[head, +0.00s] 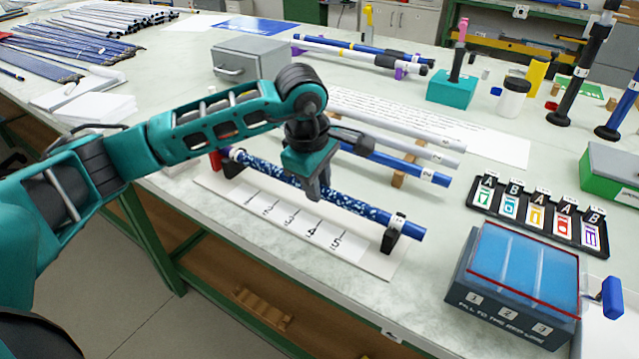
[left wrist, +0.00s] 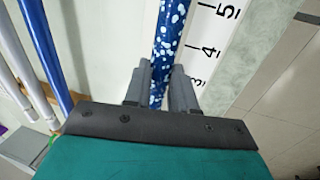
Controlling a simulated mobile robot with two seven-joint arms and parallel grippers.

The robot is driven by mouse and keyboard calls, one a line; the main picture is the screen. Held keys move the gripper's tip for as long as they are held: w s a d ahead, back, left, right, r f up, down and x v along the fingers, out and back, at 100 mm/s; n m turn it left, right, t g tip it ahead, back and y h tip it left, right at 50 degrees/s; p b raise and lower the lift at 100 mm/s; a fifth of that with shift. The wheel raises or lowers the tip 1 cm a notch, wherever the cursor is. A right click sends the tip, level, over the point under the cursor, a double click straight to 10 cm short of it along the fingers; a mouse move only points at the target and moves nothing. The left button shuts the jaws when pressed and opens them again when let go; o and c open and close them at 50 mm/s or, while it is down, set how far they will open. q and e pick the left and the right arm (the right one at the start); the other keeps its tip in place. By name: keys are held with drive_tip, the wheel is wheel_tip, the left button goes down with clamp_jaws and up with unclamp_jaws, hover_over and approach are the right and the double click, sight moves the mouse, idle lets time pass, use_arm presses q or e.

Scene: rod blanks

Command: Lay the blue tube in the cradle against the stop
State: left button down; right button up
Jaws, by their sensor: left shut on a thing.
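The blue tube (head: 345,201), speckled white with plain blue at its right end, lies along the cradle board (head: 375,262). Its right part sits at the black support (head: 393,238) and its left end is over the other black support (head: 232,168). The red stop (head: 216,161) is by the left end; I cannot tell if they touch. My left gripper (head: 318,192) points down and is shut on the tube near its middle. In the left wrist view, the tube (left wrist: 170,40) runs between the fingers (left wrist: 160,85). My right gripper is out of view.
Behind the cradle, a blue tube (head: 395,166) and white rods (head: 430,150) lie on wooden rests. A numbered scale strip (head: 300,229) lies in front of the tube. A blue bin (head: 515,285) and a card rack (head: 540,218) stand at the right. A grey box (head: 250,58) stands behind my arm.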

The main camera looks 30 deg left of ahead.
use_arm(q)
drive_tip(key=shift+a, duration=0.1)
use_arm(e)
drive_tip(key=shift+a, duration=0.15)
use_arm(q)
drive_tip(key=c, duration=1.4)
unclamp_jaws()
drive_tip(key=o, duration=0.6)
drive_tip(key=shift+c, duration=0.2)
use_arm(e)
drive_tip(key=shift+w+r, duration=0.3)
use_arm(q)
drive_tip(key=shift+r, duration=0.15)
drive_tip(key=p+v, duration=0.1)
drive_tip(key=v, duration=1.1)
drive_tip(key=shift+r, duration=0.35)
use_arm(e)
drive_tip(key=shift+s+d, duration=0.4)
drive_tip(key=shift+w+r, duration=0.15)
